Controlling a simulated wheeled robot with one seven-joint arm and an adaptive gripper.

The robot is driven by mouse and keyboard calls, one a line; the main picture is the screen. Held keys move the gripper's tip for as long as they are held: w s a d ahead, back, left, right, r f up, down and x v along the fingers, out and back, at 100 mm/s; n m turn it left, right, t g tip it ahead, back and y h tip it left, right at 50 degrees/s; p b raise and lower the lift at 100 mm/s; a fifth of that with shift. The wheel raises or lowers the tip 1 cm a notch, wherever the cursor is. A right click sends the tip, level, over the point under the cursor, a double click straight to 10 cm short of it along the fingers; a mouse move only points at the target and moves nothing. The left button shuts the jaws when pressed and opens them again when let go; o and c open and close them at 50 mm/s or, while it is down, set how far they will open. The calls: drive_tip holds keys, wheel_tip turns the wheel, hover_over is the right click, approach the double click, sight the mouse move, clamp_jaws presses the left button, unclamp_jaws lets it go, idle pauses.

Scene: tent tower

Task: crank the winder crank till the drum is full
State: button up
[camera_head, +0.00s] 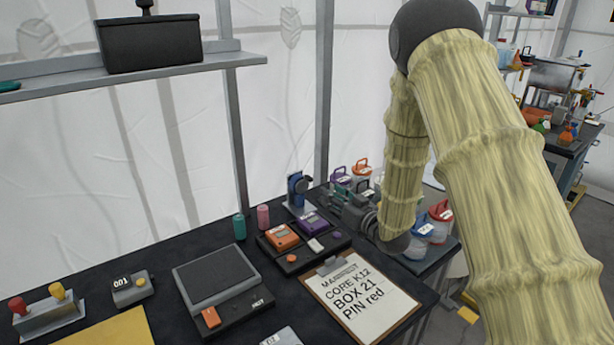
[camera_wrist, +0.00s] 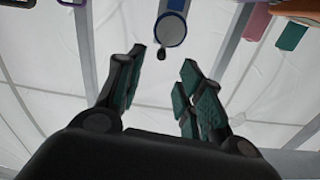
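The winder (camera_head: 297,188) is a small blue device on a pale base at the back of the dark bench. In the wrist view the winder (camera_wrist: 170,28) shows a round grey disc at top centre, with a small dark knob (camera_wrist: 161,55), apparently the crank's handle, below it. My gripper (camera_head: 352,212) is to the right of the winder and points towards it. In the wrist view my gripper (camera_wrist: 163,62) has its two fingers spread, with nothing held between them. The knob appears beyond the gap between the fingertips. How full the drum is cannot be made out.
An orange device (camera_head: 282,237) and a purple device (camera_head: 312,222) sit on a dark tray in front of the winder. A clipboard (camera_head: 358,295) lies nearer. Green (camera_head: 239,227) and pink (camera_head: 263,217) cylinders stand left of the winder. Lidded tubs (camera_head: 440,212) stand right of my gripper.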

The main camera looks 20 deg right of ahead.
sight(311, 181)
drive_tip(key=x, duration=0.3)
drive_tip(key=p+x, duration=0.1)
drive_tip(key=x, duration=0.2)
drive_tip(key=p+x, duration=0.1)
drive_tip(key=x, duration=0.2)
drive_tip(key=shift+a+r, duration=0.2)
drive_tip(key=shift+r, duration=0.15)
drive_tip(key=shift+w+f+p, duration=0.15)
drive_tip(key=shift+w+p, duration=0.15)
drive_tip(key=shift+w, duration=0.05)
drive_tip(key=shift+a, duration=0.1)
clamp_jaws()
